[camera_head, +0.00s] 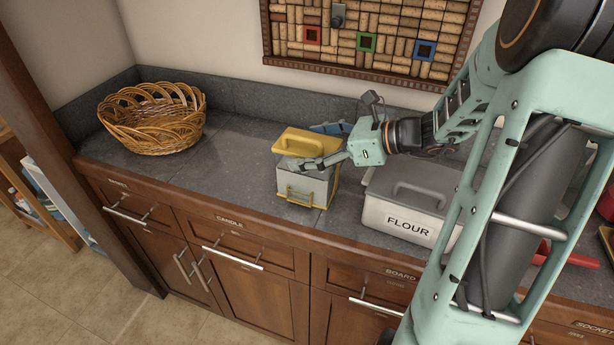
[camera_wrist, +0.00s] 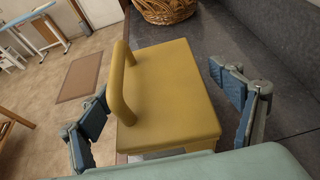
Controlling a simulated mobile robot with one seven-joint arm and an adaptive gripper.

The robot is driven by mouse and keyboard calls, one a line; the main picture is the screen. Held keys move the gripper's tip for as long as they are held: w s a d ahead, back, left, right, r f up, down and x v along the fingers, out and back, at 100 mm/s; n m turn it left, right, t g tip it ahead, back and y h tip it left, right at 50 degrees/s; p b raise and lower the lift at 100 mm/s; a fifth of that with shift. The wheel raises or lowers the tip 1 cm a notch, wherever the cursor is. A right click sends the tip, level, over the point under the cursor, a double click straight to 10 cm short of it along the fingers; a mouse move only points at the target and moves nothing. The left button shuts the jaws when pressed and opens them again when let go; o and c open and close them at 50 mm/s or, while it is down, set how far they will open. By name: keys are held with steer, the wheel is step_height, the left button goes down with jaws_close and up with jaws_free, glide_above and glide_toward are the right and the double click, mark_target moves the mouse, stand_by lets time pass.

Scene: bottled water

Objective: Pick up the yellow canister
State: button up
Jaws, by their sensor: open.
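The yellow canister (camera_head: 307,182) stands on the grey countertop, with a yellow lid, a lid handle and a greyish body with yellow trim. In the wrist view its yellow lid (camera_wrist: 175,90) fills the middle, with the bar handle on the left side. My gripper (camera_head: 310,162) is at the canister, in front of part of its lid in the head view. In the wrist view my gripper (camera_wrist: 165,115) is open, with one finger on each side of the lid. A gap shows between the right finger and the lid. Contact on the left cannot be told. The lower body is mostly hidden there.
A grey flour box (camera_head: 408,205) stands right of the canister, close to my arm. A wicker basket (camera_head: 152,118) is at the back left. A wall with a cork board (camera_head: 370,32) rises behind. The countertop (camera_head: 235,150) between basket and canister is clear.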

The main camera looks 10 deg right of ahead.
steer(key=shift+r, duration=0.1)
steer(key=c, duration=2.2)
